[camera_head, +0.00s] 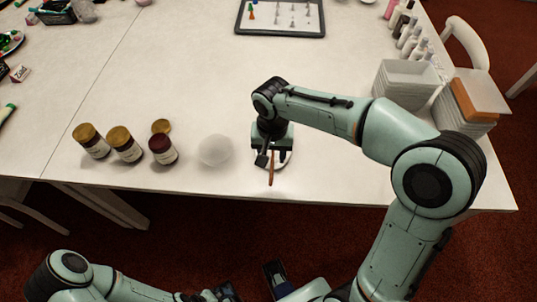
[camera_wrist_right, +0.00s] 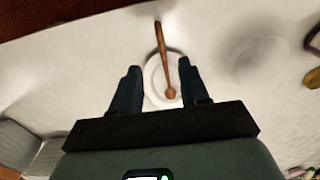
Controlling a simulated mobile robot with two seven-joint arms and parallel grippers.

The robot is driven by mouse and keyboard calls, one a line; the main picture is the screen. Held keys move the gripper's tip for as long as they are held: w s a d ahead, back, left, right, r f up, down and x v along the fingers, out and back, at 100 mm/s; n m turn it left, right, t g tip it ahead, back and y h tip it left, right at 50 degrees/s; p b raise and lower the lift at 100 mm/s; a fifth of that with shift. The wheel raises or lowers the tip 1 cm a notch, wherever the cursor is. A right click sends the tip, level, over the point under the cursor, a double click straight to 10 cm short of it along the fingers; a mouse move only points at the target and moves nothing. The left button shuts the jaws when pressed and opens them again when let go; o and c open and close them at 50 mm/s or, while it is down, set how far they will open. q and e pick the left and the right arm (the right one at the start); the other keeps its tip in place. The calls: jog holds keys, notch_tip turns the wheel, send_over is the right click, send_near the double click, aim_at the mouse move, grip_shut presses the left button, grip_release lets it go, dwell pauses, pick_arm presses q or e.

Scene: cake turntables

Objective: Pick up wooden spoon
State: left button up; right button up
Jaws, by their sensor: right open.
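The wooden spoon (camera_head: 271,172) is a slim brown stick near the table's front edge in the head view. In the right wrist view the spoon (camera_wrist_right: 163,55) lies over a round white dish or turntable (camera_wrist_right: 153,88), its rounded end on the white surface. My right gripper (camera_head: 272,156) is right above it, pointing down. In the right wrist view its two fingers (camera_wrist_right: 159,70) are open, one on each side of the spoon, with gaps on both sides. In the head view the gripper hides part of the spoon. My left arm is low at the left; its gripper is unclear.
Several dark jars (camera_head: 127,148) and a translucent white bowl-like thing (camera_head: 215,150) stand left of the right gripper. White bins (camera_head: 405,80) and bottles (camera_head: 408,36) are at the right. A tray (camera_head: 281,33) lies at the back. The table's middle is clear.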

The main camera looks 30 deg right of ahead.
send_over(271, 176)
jog(key=f, duration=0.6)
jog(key=shift+s+f+b, duration=0.2)
jog(key=shift+b, duration=0.2)
jog(key=shift+w+f+b, duration=0.2)
jog(key=shift+f+b, duration=0.1)
jog(key=shift+f, duration=2.55)
grip_shut()
